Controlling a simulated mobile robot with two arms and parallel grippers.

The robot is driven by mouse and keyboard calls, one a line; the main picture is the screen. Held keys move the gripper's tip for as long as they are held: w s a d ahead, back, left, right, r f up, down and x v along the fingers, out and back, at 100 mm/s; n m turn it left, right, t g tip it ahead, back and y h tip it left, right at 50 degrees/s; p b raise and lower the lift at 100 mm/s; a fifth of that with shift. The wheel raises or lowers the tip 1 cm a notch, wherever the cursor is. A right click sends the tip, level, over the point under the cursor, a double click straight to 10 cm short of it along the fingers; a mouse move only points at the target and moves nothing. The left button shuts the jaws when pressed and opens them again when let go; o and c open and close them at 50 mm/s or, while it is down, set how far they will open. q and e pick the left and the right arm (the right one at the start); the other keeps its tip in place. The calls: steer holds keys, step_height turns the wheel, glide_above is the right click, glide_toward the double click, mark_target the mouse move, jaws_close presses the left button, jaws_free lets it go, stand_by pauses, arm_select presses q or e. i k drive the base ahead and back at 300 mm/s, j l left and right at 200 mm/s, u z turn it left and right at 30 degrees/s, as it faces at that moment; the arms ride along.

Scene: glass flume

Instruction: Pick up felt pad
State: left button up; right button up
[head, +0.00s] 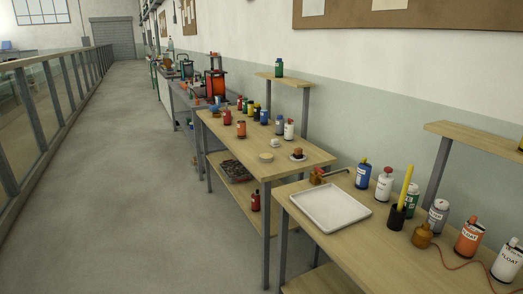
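I cannot identify the felt pad with certainty. A small, low, cream round piece (266,157) lies on the middle wooden table near its front edge; it is too small to tell whether it is felt. A small white piece (275,143) sits just behind it, and a small dark-topped item on a pale base (298,154) is to its right. Neither of my grippers shows in the head view.
The middle table (290,172) holds several bottles at its back and has a lower shelf. The nearer table (385,250) carries a white tray (330,208), bottles and a yellow stick in a dark cup (397,217). A railing (50,100) runs left; the floor (130,190) between is clear.

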mark_target(275, 143)
steer(key=i+j+z, duration=0.1)
steer(key=i, duration=0.4)
steer(key=i+j, duration=0.1)
steer(key=i, duration=0.45)
steer(key=z, duration=0.05)
